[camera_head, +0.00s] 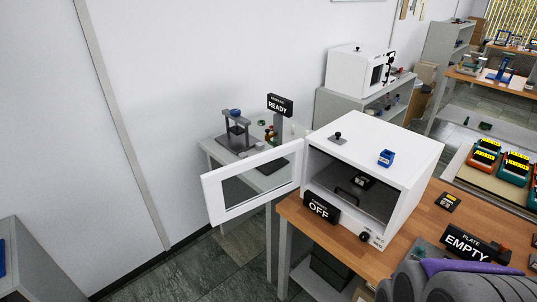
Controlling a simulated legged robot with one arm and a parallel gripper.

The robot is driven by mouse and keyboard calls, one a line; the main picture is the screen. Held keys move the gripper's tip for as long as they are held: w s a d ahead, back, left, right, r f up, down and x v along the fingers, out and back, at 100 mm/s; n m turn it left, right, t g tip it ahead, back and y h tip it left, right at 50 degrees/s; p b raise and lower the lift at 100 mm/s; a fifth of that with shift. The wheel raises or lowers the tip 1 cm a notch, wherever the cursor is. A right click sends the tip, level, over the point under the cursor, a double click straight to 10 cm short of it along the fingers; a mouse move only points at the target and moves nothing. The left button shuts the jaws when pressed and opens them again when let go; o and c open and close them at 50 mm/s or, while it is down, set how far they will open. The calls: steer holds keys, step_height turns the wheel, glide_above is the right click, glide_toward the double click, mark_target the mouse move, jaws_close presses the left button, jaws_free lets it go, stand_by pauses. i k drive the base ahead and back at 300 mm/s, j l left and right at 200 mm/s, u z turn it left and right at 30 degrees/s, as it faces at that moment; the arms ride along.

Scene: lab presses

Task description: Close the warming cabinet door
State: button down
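The white warming cabinet (408,158) stands on a wooden bench right of centre, its dark inside showing. Its white-framed door (213,202) with a window stands wide open, swung out to the left from the cabinet's left front edge and reaching past the bench edge. A black sign reading OFF (319,208) stands at the cabinet's lower front. Small dark items lie inside the cabinet; I cannot tell what they are. Grey rounded parts with purple, seemingly of my arm, show at the lower right. No gripper fingers can be made out.
A blue item (386,158) and a small black knob (337,136) are on the cabinet's top. A side table (214,153) with a READY sign (280,105) stands behind the door. An EMPTY sign (470,245) is on the bench at right. Floor (185,272) left of the bench is clear.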

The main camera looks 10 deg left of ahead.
mark_target(210, 181)
steer(key=i+j, duration=0.25)
steer(key=j, duration=0.15)
steer(key=i+j, duration=0.2)
steer(key=j, duration=0.25)
steer(key=i+j, duration=0.25)
steer(key=j, duration=0.15)
steer(key=i+j, duration=0.2)
steer(key=j, duration=0.25)
steer(key=i+j+z, duration=0.2)
steer(key=j, duration=0.15)
steer(key=i+j+z, duration=0.2)
steer(key=j, duration=0.2)
steer(key=j+z, duration=0.2)
steer(key=j, duration=0.2)
steer(key=i+j+z, duration=0.25)
steer(key=j, duration=0.2)
steer(key=k+z, duration=0.1)
steer(key=z, duration=0.85)
steer(key=k+l+z, duration=0.15)
steer(key=k, duration=0.15)
steer(key=k+l+z, duration=0.35)
steer(key=k+l, duration=0.2)
